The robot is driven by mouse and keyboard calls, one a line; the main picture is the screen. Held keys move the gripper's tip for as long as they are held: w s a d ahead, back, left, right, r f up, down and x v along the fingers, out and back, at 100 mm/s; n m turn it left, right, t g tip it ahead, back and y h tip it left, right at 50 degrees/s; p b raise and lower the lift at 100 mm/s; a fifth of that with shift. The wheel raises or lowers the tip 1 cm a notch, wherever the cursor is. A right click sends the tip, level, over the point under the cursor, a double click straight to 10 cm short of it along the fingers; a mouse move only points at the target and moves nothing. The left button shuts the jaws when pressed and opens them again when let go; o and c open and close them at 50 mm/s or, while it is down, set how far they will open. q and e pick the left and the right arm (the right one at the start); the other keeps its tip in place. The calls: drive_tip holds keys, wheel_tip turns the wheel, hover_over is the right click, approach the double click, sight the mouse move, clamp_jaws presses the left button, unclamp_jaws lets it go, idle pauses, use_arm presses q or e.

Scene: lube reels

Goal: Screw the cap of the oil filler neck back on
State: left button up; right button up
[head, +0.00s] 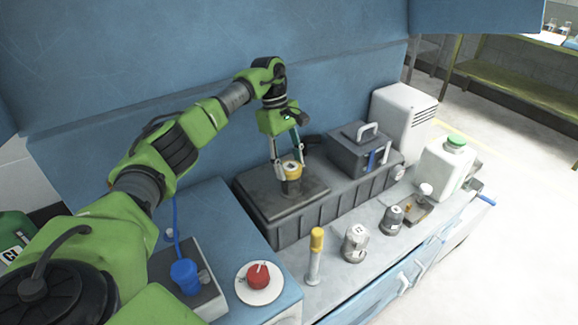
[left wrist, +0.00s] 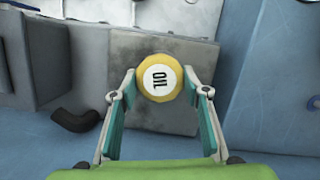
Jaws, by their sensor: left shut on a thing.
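The yellow cap (left wrist: 159,91) with a white disc marked OIL shows in the left wrist view between my left fingers. In the head view the cap (head: 291,168) sits at the top of the short dark filler neck (head: 291,187). My left gripper (head: 288,166) comes down from above and is shut on the cap, one finger on each side. Whether the cap is seated on the neck or just over it, I cannot tell. The neck is hidden under the cap in the wrist view. My right gripper is not in view.
The neck stands on a grey plate (head: 262,190) on a ribbed dark housing. A grey box with a handle (head: 362,150) stands to the right.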

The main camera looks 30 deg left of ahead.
use_arm(q)
drive_tip(key=m+g+b, duration=0.1)
drive_tip(key=m, duration=0.2)
drive_tip(key=shift+w+d+m, duration=0.1)
drive_tip(key=shift+w+m, duration=0.05)
drive_tip(key=shift+m, duration=0.25)
drive_tip(key=shift+m+y, duration=0.3)
drive_tip(key=shift+m, duration=0.4)
drive_tip(key=shift+m+g+b, duration=0.4)
drive_tip(key=shift+m, duration=0.6)
drive_tip(key=m, duration=0.3)
drive_tip(key=shift+g+y, duration=0.3)
drive_tip(key=shift+y, duration=0.1)
drive_tip(key=o, duration=1.5)
drive_tip(key=shift+c, duration=0.2)
